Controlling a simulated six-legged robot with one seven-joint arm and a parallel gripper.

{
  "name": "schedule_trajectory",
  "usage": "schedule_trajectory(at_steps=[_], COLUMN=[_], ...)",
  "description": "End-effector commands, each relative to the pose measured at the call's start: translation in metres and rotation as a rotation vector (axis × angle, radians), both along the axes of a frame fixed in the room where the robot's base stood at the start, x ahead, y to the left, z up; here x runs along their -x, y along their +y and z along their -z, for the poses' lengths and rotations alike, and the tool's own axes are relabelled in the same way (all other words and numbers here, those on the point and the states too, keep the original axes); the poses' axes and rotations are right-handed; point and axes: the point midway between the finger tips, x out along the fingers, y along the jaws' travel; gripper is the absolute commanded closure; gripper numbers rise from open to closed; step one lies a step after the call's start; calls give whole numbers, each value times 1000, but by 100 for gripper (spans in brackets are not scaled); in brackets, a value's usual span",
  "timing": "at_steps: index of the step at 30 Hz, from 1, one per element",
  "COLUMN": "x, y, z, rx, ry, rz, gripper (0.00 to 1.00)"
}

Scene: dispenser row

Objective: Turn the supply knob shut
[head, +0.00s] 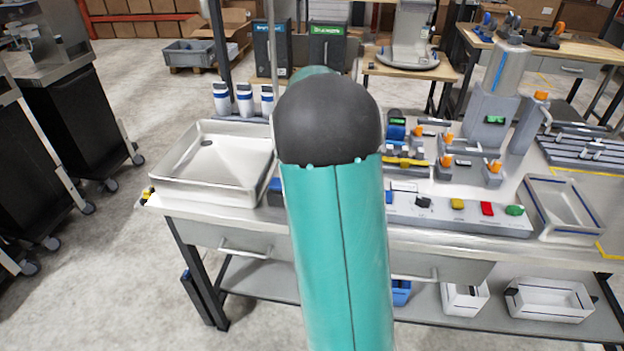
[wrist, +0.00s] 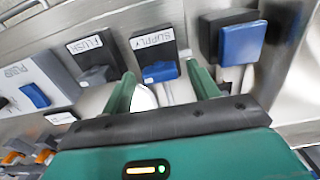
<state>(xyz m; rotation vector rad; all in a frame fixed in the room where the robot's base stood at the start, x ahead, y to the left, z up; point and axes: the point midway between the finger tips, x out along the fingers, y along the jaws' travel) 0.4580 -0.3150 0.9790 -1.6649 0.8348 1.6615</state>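In the wrist view, the supply knob (wrist: 160,71) is a blue lever on a black block under the label SUPPLY (wrist: 152,40). My gripper (wrist: 160,69) is open, with its two green fingers apart. The fingertips appear on either side of the blue lever in the picture; I cannot tell whether they touch it. A pale rounded part shows between the fingers, below the lever. In the head view, my green arm hides the gripper and the supply knob.
In the wrist view, a FLUSH knob (wrist: 96,75) sits left of the supply knob, and a larger blue block (wrist: 241,42) sits right. In the head view, an empty metal tray (head: 215,165) is on the bench's left, with a button panel (head: 460,214) on the right.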

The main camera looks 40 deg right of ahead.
Motion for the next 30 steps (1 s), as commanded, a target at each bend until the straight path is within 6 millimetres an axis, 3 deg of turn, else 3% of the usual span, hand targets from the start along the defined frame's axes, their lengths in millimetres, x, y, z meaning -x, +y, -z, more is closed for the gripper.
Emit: schedule_trajectory(at_steps=[5, 10, 24, 30], x=[0, 0, 0, 0], y=[0, 0, 0, 0], z=[0, -15, -113, -135], rx=[-1, 0, 2, 0], ry=[1, -1, -3, 0], rz=[-1, -1, -1, -1], gripper=[40, 40, 40, 40])
